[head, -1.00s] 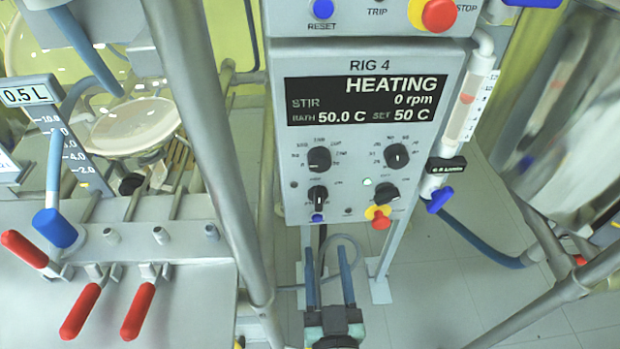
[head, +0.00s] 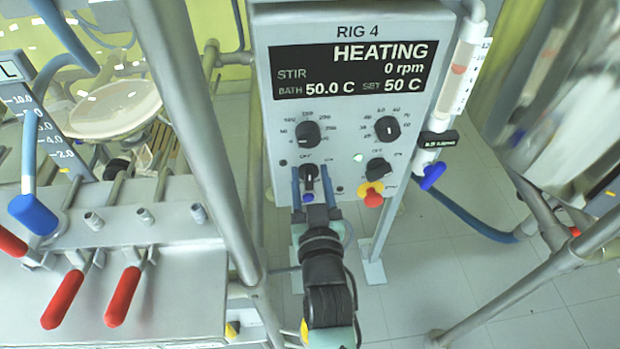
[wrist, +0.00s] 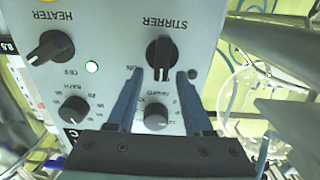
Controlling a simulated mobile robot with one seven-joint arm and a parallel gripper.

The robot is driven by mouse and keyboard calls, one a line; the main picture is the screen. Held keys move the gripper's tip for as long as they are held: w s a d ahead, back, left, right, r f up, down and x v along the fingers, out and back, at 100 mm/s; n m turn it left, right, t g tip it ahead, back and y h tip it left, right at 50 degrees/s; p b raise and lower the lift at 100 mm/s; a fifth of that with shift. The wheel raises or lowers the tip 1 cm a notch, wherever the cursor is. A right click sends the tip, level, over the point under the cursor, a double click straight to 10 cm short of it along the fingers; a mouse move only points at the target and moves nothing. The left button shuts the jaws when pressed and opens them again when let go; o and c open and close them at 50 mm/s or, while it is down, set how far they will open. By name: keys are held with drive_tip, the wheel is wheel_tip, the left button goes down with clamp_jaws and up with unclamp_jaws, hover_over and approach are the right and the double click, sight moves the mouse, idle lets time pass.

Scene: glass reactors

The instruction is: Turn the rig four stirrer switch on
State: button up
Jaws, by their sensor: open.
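The rig four panel (head: 262,140) faces me; its display (head: 355,70) reads HEATING, 0 rpm, bath 50.0 C, set 50 C. The stirrer switch (head: 309,173), a black knob, is at the panel's lower left. In the wrist view the panel is upside down, and the stirrer switch (wrist: 161,58) lies under the STIRRER label. My gripper (head: 311,176) is open. In the wrist view its blue fingers (wrist: 160,78) point at the panel, one on each side of the switch. Whether they touch the knob I cannot tell.
The heater switch (head: 378,168) and a red-and-yellow knob (head: 371,195) are right of the stirrer switch. A green lamp (head: 358,157) glows between the switches. Two dials sit above. A metal post (head: 190,130) and red-handled valves (head: 122,297) stand left; a blue hose (head: 465,222) hangs right.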

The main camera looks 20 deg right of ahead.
drive_tip(key=shift+w, duration=0.15)
clamp_jaws()
drive_tip(key=shift+f, duration=0.1)
drive_tip(key=shift+f, duration=0.1)
